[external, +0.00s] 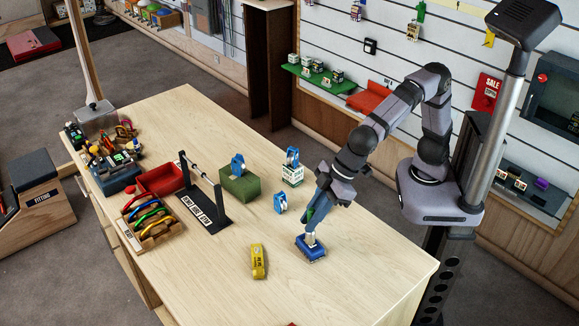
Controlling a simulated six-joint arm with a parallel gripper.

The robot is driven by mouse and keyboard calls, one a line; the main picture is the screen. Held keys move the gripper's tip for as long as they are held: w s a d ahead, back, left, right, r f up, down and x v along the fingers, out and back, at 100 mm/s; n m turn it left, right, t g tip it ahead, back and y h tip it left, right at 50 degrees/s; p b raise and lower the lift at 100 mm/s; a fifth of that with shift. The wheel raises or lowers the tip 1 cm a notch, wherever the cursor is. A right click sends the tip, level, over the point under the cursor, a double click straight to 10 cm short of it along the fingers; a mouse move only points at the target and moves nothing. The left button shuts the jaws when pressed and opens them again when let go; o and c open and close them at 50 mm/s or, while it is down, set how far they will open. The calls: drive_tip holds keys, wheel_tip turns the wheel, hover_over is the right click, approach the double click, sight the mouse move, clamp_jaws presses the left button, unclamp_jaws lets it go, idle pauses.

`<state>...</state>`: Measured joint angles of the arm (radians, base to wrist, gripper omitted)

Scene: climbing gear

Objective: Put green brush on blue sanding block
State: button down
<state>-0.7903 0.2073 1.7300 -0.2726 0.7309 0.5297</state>
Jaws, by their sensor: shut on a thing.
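The blue sanding block (312,254) lies on the wooden table, toward its front right. My gripper (312,232) points down right above it and is shut on a slim thing. A green strip (309,213) shows along the left side of the fingers and looks like part of the green brush. A small pale part shows between the fingertips and the block. Whether the brush touches the block cannot be told from this view; the fingers hide most of it.
A yellow packet (258,261) lies left of the block. A black rail stand (206,205), red tray (160,182) and wooden rack (150,222) fill the left. The front right table is clear.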

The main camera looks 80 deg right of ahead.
drive_tip(key=shift+f, duration=0.2)
drive_tip(key=c, duration=1.6)
unclamp_jaws()
drive_tip(key=shift+c, duration=0.2)
drive_tip(key=shift+r, duration=0.1)
drive_tip(key=shift+r, duration=0.35)
drive_tip(key=b+v, duration=0.1)
drive_tip(key=v, duration=1)
drive_tip(key=shift+s+r, duration=0.25)
drive_tip(key=shift+d, duration=0.15)
